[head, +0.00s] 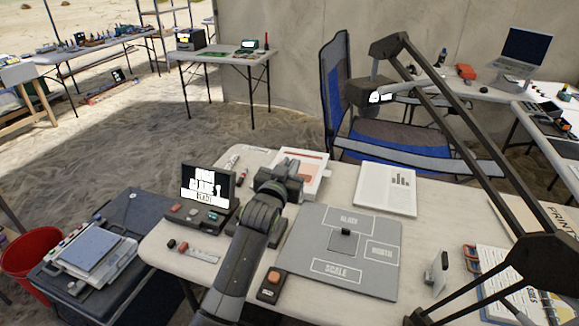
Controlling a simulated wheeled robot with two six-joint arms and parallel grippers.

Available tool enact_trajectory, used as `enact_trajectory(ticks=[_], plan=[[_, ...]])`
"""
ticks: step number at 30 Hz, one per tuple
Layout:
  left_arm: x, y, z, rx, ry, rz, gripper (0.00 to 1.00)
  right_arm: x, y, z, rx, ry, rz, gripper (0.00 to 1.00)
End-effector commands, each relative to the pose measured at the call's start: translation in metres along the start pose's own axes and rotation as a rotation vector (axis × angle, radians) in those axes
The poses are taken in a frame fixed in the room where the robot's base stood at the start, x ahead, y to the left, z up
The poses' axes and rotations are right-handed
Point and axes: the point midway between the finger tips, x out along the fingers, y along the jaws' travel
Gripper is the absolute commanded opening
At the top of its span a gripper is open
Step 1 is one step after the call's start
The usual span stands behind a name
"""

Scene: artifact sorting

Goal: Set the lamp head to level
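A black desk lamp stands at the right; its long double-bar arm (470,150) slants up and left from a dark elbow joint (548,262) to a top joint (390,45). The dark, boxy lamp head (362,95) hangs from that top joint, in front of the folding chair, with bright white patches on its right side. I cannot tell its exact tilt. My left gripper (283,178) is over the table, below and left of the lamp head and well apart from it. Its fingertips are not clear. My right gripper is not in view.
A blue folding chair (385,138) stands behind. A red bucket (30,250) is at left.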

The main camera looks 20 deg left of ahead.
Motion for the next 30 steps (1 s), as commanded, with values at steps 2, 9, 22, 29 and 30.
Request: enact_trajectory(ticks=[2,9,22,29,30], plan=[[-0.0001,0.0,0.0001,0.0,0.0,0.0,0.02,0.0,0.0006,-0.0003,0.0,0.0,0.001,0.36],[-0.0002,0.0001,0.0004,-0.001,-0.001,0.0,0.0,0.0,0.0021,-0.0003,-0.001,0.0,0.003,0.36],[-0.0002,-0.0006,0.0006,-0.014,-0.003,0.0,0.0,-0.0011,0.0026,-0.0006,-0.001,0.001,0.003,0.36],[-0.0002,-0.0034,-0.0013,-0.047,-0.004,0.0,0.0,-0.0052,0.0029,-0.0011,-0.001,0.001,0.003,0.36],[-0.0001,-0.0045,-0.002,-0.058,-0.004,0.0,0.0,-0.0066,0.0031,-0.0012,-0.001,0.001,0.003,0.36]])
